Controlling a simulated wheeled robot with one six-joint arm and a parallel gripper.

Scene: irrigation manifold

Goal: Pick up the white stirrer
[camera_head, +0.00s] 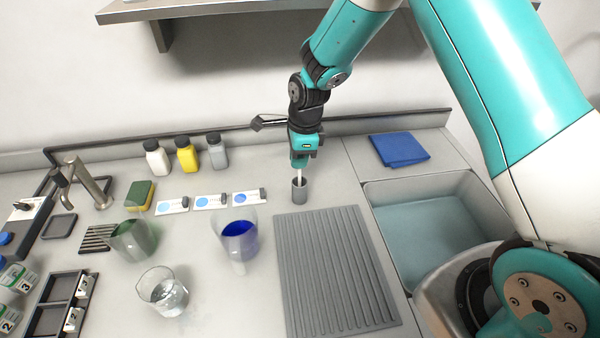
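The white stirrer (299,174) stands upright in a small grey cylindrical holder (299,191) at the back middle of the counter. Only a short white length of it shows between the holder and my gripper. My gripper (300,163) points straight down directly above the holder, with its fingertips at the stirrer's upper part. The fingers are small and overlap the stirrer in this view, so I cannot tell whether they are closed on it.
A grey ribbed mat (335,270) lies in front of the holder. A blue-filled beaker (238,238), a green beaker (133,240) and a clear beaker (163,292) stand to the left. Several bottles line the back. A sink (430,230) and blue cloth (399,149) are right.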

